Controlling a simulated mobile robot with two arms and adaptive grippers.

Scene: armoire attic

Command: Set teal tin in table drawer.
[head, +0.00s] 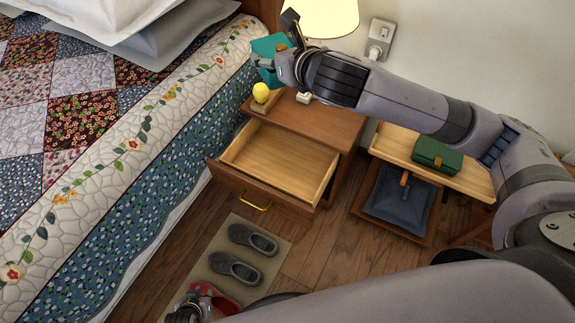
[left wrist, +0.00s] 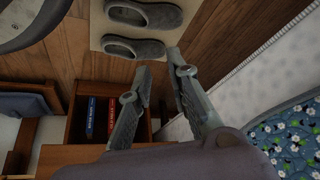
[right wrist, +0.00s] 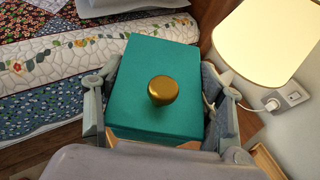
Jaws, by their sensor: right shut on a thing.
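The teal tin (right wrist: 150,75) is a box with a round gold knob on its lid. My right gripper (right wrist: 162,110) is shut on it, with a finger along each side. In the head view the tin (head: 268,45) is held near the lamp, partly hidden by my right gripper (head: 280,55). The table drawer (head: 275,165) is pulled open, and the part of its inside that I see is empty. The tin is beyond the drawer, towards the back of the table. My left gripper (left wrist: 165,70) is open and empty, low near the slippers.
The bedside table (head: 305,122) carries a yellow round object (head: 260,92) and a lit lamp (head: 325,18). The bed (head: 110,130) stands at left. A green case (head: 437,156) lies on a wooden stand at right. Grey slippers (head: 238,268) lie on a floor mat.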

